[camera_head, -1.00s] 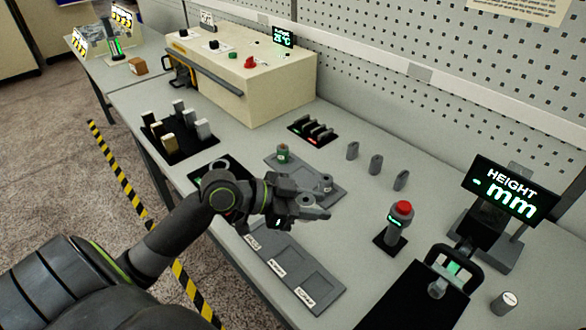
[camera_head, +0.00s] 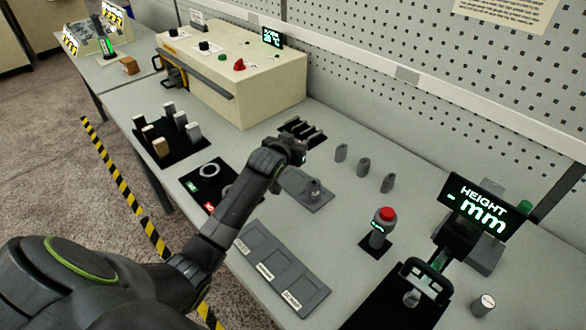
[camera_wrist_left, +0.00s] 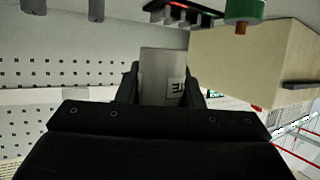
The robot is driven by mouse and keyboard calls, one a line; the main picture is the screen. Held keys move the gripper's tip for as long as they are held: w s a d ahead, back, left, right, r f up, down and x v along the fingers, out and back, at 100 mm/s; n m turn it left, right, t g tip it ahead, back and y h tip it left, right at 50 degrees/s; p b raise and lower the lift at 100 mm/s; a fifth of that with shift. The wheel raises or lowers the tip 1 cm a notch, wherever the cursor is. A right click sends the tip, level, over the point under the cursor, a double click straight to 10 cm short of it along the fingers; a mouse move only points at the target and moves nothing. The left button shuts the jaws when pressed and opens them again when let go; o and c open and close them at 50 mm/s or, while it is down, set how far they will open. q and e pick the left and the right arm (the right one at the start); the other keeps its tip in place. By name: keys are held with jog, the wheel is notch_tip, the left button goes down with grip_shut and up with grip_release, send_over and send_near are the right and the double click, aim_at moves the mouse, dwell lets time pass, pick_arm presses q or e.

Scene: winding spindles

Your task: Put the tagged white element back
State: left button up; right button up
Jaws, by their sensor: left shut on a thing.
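My left gripper (camera_head: 293,150) is over the table near the black slotted holder, in the head view. The tag shows dark marks that I cannot read in full. In the head view my wrist hides this block. A black rack (camera_head: 188,155) at the left holds several upright blocks, some whitish, some tan.
The black slotted holder (camera_head: 303,131) is just beyond the gripper. A grey tray (camera_head: 318,204), a labelled three-part tray (camera_head: 282,268), a red-button post (camera_head: 381,232) and a height gauge (camera_head: 488,208) stand nearby. A beige box (camera_head: 235,85) is behind. Three grey pegs stand at the back.

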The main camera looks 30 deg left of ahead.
aim_at(294, 174)
pick_arm(q)
notch_tip(294, 174, down, 7)
jog(key=shift+f+p, duration=0.2)
jog(key=shift+p, duration=0.15)
jog(key=shift+f, duration=0.1)
jog(key=shift+f+b, duration=0.3)
jog(key=shift+f, duration=0.1)
jog(key=shift+s+f, duration=0.1)
